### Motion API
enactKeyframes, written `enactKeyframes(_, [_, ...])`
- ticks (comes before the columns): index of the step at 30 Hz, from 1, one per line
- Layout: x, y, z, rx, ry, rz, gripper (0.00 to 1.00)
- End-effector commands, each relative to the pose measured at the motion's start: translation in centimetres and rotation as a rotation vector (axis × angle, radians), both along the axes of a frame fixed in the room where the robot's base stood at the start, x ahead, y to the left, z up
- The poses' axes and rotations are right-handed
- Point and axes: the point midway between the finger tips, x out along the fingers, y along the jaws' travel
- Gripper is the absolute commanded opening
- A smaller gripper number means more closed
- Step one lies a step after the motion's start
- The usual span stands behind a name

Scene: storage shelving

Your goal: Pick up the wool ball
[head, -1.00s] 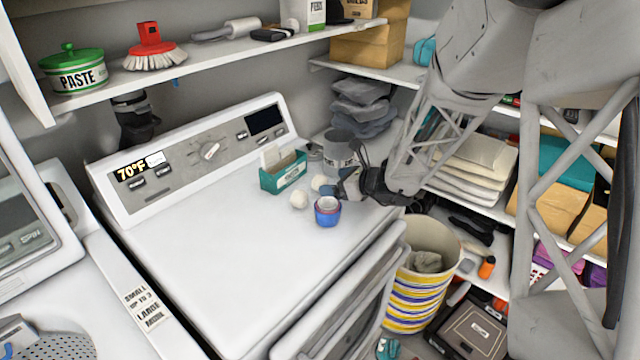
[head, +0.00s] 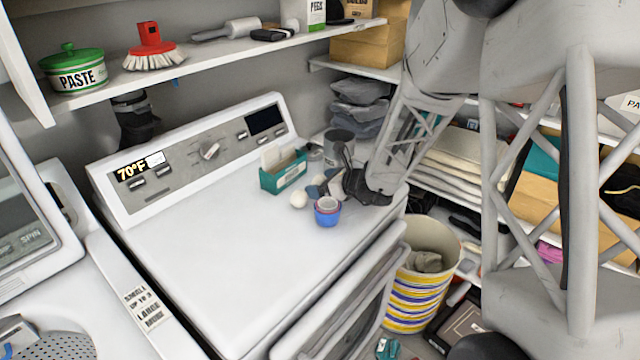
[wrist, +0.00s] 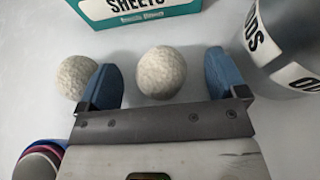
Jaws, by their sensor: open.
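Two off-white wool balls lie on the white appliance top. In the wrist view, one wool ball (wrist: 161,72) is between the two blue fingertips of my gripper (wrist: 160,80), with a gap on each side. The other wool ball (wrist: 77,77) is just outside the left finger; it also shows in the head view (head: 298,200). My gripper (head: 322,184) is open and low over the appliance top. In the head view the ball between the fingers is mostly hidden by the gripper.
A teal dryer-sheets box (head: 284,172) stands behind the balls. Nested blue and red cups (head: 327,212) stand in front of them. A grey can (head: 339,148) stands close on the right. The front of the appliance top (head: 230,260) is clear.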

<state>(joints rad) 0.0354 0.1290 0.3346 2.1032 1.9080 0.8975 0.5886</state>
Motion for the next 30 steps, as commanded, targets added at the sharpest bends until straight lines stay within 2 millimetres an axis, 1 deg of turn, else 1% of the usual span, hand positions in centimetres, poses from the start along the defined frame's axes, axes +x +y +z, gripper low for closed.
enactKeyframes(15, [0.0,0.02,0.01,0.0,0.0,0.0,0.91])
enactKeyframes(17, [0.0,0.02,0.01,0.0,0.0,0.0,0.83])
enactKeyframes(25, [0.0,0.02,0.01,0.0,0.0,0.0,0.42])
enactKeyframes(30, [0.0,0.01,0.02,0.0,0.0,0.0,0.41])
